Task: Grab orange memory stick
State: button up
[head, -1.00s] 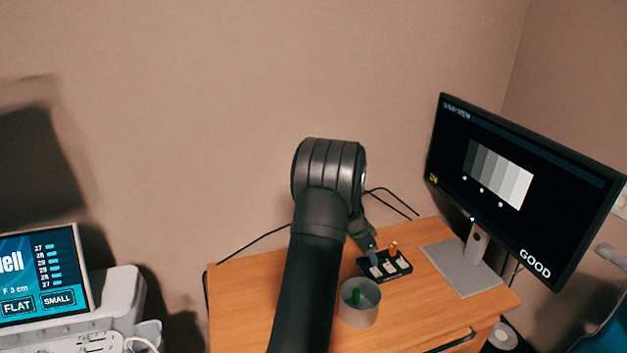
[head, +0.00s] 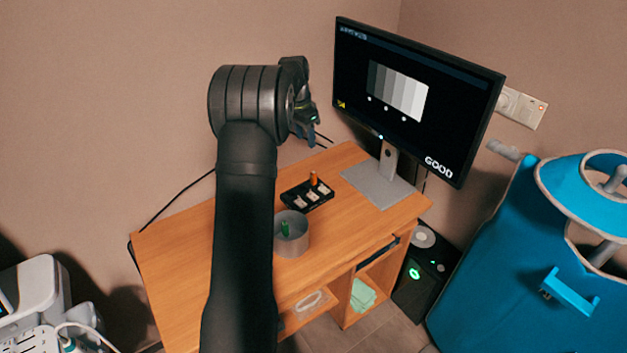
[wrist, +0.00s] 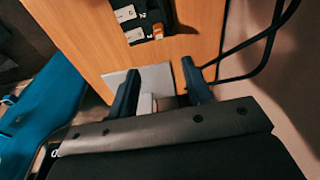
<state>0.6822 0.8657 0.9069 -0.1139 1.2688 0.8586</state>
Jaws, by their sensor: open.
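The orange memory stick (head: 313,178) stands upright in the back right part of the black holder (head: 294,201) on the desk. It also shows in the wrist view (wrist: 157,31), beyond my fingertips near the top edge. My gripper (head: 309,133) is raised above the desk, behind the holder in the head view. In the wrist view my gripper (wrist: 159,68) has its two dark blue fingers apart, with nothing held between them. The gripper is clear of the stick.
A round grey cup (head: 303,243) with a green stick (head: 285,228) in it stands in front of the holder. The monitor (head: 405,130) rises on its grey base (head: 377,186) to the right. Black cables run behind the desk (head: 180,255). The desk's left part is bare.

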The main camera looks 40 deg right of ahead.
send_near(314, 172)
notch_tip(314, 172, down, 6)
jog(key=shift+w+d+r, duration=0.1)
jog(key=shift+w+r, duration=0.1)
jog(key=shift+s+d+f, duration=0.1)
jog(key=shift+d+f, duration=0.1)
jog(key=shift+f, duration=0.65)
jog(key=shift+d+f, duration=0.2)
jog(key=shift+f, duration=0.65)
jog(key=shift+d+f, duration=0.25)
jog(key=shift+f, duration=0.6)
grip_shut()
jog(key=shift+r, duration=0.1)
